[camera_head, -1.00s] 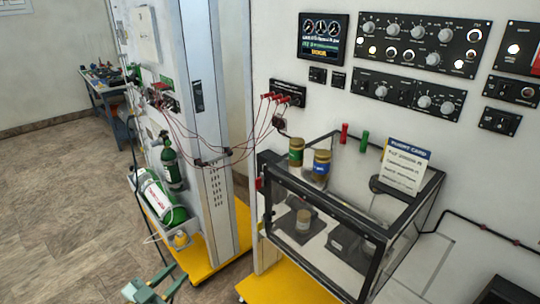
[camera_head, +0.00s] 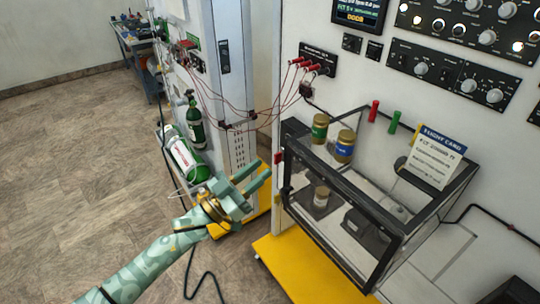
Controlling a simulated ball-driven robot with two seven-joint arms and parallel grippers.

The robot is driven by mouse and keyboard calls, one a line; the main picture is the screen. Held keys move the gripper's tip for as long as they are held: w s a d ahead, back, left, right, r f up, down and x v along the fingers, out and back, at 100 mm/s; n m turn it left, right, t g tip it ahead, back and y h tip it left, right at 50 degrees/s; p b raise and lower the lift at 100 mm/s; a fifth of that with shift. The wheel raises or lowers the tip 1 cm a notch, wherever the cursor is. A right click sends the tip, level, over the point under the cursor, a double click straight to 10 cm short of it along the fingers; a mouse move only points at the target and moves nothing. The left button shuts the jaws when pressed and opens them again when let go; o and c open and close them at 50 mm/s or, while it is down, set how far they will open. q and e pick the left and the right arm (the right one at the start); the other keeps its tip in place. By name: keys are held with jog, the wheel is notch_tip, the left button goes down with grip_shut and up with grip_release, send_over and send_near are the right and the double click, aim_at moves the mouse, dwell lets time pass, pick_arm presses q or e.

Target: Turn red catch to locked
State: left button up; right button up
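The red catch (camera_head: 278,158) is a small red piece on the left front post of the glass-walled box, near its upper rim. The box (camera_head: 335,243) has a dark frame and clear panels. My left gripper (camera_head: 262,178) reaches in from the lower left, just left of the catch and slightly below it in the picture. Its two fingers are apart with nothing visible between them. Whether it touches the catch cannot be told, but a small gap shows. My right gripper is not in view.
Two jars (camera_head: 345,146) and a flight card (camera_head: 436,157) rest on top of the box. Red cables (camera_head: 245,112) hang between the cabinet and the wall panel. The floor at left is clear.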

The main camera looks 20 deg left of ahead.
aim_at(275, 157)
pick_arm(q)
jog(key=x, duration=0.4)
jog(key=shift+w+d+p, duration=0.1)
jog(key=shift+p, duration=0.2)
grip_shut()
